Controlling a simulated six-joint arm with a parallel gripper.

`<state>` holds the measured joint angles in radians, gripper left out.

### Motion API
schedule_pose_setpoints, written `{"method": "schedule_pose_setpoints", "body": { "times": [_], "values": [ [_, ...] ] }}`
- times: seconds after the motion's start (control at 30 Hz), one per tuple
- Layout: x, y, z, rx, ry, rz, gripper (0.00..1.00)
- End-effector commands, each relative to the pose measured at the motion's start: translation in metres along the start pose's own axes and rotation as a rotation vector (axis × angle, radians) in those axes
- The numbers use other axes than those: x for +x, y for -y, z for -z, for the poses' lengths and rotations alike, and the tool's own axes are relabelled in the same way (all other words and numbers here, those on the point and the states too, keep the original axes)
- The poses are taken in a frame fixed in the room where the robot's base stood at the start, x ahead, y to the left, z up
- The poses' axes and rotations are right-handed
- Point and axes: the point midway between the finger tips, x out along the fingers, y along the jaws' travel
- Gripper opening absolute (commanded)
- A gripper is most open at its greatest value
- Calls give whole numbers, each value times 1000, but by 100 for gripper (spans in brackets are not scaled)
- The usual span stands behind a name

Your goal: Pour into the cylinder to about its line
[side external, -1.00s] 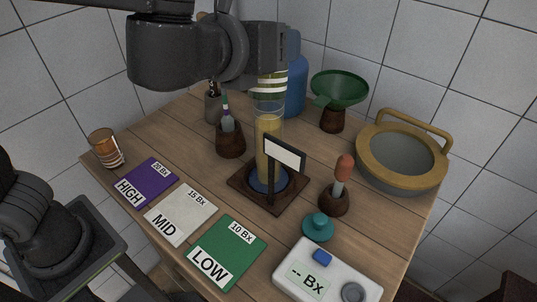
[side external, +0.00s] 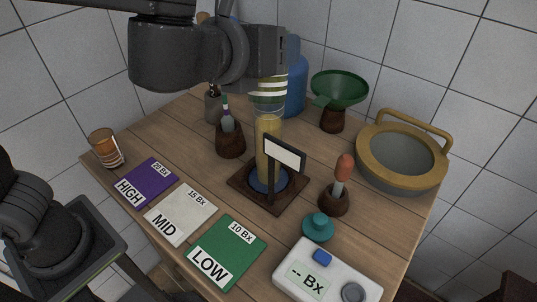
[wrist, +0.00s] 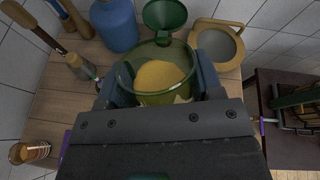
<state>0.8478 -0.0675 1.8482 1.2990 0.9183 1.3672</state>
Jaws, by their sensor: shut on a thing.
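My gripper (side external: 275,62) is shut on a greenish clear jug with pale stripes (side external: 268,88), held above the cylinder. In the wrist view the jug (wrist: 125,72) sits between my fingers, with yellow liquid (wrist: 160,76) inside. The tall clear cylinder (side external: 266,140) stands upright on a blue foot in a dark wooden base (side external: 243,187) and holds yellow liquid. The jug's lower part overlaps the cylinder's top, so I cannot tell whether they touch or whether liquid is flowing. A white plate on a dark post (side external: 284,154) covers part of the cylinder; its line cannot be made out.
Purple HIGH (side external: 147,183), white MID (side external: 181,216) and green LOW (side external: 227,252) cards lie in front. A meter (side external: 325,275), teal knobbed piece (side external: 318,228) and dropper holder (side external: 334,200) stand right.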

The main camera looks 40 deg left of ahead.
Motion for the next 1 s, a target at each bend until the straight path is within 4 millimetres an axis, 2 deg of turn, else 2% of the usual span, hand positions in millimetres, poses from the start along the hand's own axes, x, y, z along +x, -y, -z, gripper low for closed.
{"method": "schedule_pose_setpoints", "body": {
  "times": [1.0],
  "values": [
    [2, -1, 6, -17, -29, 0, 28]
  ]
}}
